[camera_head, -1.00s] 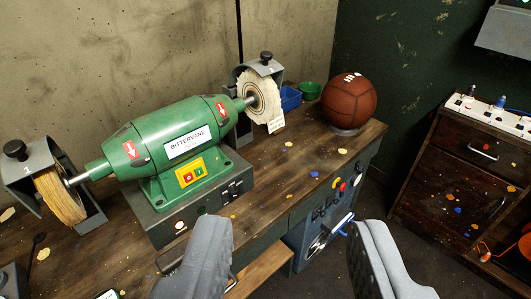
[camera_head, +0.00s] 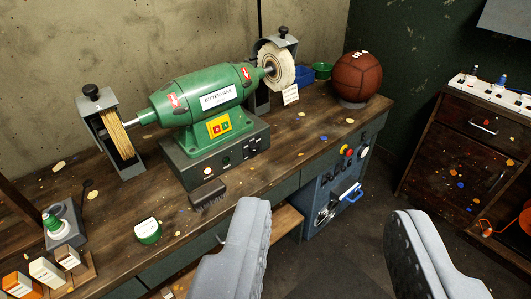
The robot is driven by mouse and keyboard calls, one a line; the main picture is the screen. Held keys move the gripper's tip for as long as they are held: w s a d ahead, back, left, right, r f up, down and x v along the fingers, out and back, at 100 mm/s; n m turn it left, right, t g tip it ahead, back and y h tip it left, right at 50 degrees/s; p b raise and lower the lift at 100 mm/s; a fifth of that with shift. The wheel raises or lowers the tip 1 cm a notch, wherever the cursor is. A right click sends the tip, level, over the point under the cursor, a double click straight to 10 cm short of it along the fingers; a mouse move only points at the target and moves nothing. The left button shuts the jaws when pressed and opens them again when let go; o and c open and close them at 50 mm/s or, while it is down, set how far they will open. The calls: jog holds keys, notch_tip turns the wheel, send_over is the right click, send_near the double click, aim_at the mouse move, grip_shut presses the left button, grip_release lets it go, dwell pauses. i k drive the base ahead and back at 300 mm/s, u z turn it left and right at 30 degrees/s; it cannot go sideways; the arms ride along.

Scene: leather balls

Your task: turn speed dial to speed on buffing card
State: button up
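A green buffing machine (camera_head: 200,100) stands on the wooden bench. Its dark base (camera_head: 215,160) has small black controls and a white button on the front. I cannot tell which control is the speed dial; dark knobs also show on the blue-grey bench panel (camera_head: 340,175). A small white card (camera_head: 290,95) stands below the right pale wheel (camera_head: 276,66); its writing is too small to read. My gripper (camera_head: 328,207) is open and empty, in front of the bench and apart from machine and panel.
A brown leather ball (camera_head: 357,76) sits on the bench's right end. A grey box with a green knob (camera_head: 52,222), a green tin (camera_head: 148,231) and small boxes (camera_head: 45,272) are at the left. A dark cabinet (camera_head: 465,165) stands right. Floor between bench and cabinet is open.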

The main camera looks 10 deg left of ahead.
aim_at(254, 148)
jog(key=z, duration=0.05)
jog(key=i, duration=1.2)
jog(key=u, duration=0.4)
